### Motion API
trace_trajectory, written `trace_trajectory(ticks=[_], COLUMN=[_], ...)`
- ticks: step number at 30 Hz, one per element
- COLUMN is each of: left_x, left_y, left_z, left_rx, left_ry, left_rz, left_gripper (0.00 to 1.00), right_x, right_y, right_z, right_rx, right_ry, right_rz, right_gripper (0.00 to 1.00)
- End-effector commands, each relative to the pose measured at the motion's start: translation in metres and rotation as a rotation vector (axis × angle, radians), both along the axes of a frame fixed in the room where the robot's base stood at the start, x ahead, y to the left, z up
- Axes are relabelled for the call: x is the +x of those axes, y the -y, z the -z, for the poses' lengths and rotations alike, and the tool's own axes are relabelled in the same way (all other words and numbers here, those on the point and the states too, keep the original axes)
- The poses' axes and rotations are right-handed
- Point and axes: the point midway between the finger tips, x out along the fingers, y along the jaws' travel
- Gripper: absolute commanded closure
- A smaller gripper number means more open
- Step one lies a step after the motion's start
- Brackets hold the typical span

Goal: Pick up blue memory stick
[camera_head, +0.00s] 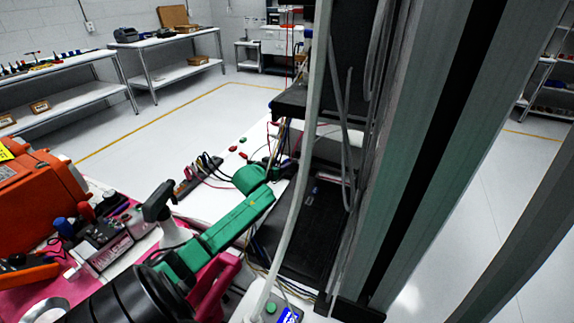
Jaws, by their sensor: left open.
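I cannot pick out the blue memory stick with certainty. A small blue spot (308,203) shows on the dark panel beside the post, too small to identify. A blue-labelled item (289,315) is cut off at the bottom edge. A black ribbed cylinder (125,300) comes in from the lower left, beside a green bar (225,222) and a magenta part (216,285). My left gripper is open, but its fingertips are hard to separate from the parts around the cylinder. No object is visibly held. My right gripper is not in view.
An orange case (38,190) and small tools sit on the crowded bench at left. A black trigger-shaped part (159,204) rises near the green bar. A grey post (445,140) and a pale cable (301,170) block the view at centre right. Shelves line the back; open floor lies between.

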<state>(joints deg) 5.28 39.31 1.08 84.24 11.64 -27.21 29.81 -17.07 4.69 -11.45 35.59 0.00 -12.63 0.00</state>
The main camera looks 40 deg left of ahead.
Motion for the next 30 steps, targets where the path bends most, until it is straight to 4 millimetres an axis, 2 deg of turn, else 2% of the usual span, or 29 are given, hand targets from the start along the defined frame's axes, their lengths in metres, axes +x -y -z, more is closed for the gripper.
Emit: trace_trajectory(ticks=[6, 14, 15, 17, 18, 19, 30], left_x=[0.030, 0.035, 0.035, 0.035, 0.035, 0.035, 0.035], left_y=[-0.011, -0.012, -0.012, -0.012, -0.012, -0.012, -0.012], left_z=[0.012, 0.015, 0.015, 0.015, 0.015, 0.015, 0.014], left_rx=[-0.002, 0.001, 0.001, 0.001, 0.001, 0.001, 0.001], left_ry=[0.003, 0.000, 0.000, 0.000, 0.000, 0.000, 0.000], left_rz=[-0.001, 0.001, 0.001, 0.001, 0.001, 0.001, 0.001], left_gripper=[0.51, 0.51, 0.55, 0.78, 0.93, 1.00, 1.00], right_x=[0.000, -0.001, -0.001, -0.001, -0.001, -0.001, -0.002], right_y=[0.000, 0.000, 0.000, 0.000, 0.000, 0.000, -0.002], right_z=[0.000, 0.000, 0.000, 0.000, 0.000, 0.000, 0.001], right_rx=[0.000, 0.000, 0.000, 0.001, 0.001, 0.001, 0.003], right_ry=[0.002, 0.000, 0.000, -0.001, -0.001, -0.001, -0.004], right_rz=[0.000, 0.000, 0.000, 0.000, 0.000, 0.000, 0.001], right_gripper=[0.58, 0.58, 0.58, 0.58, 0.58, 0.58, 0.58])
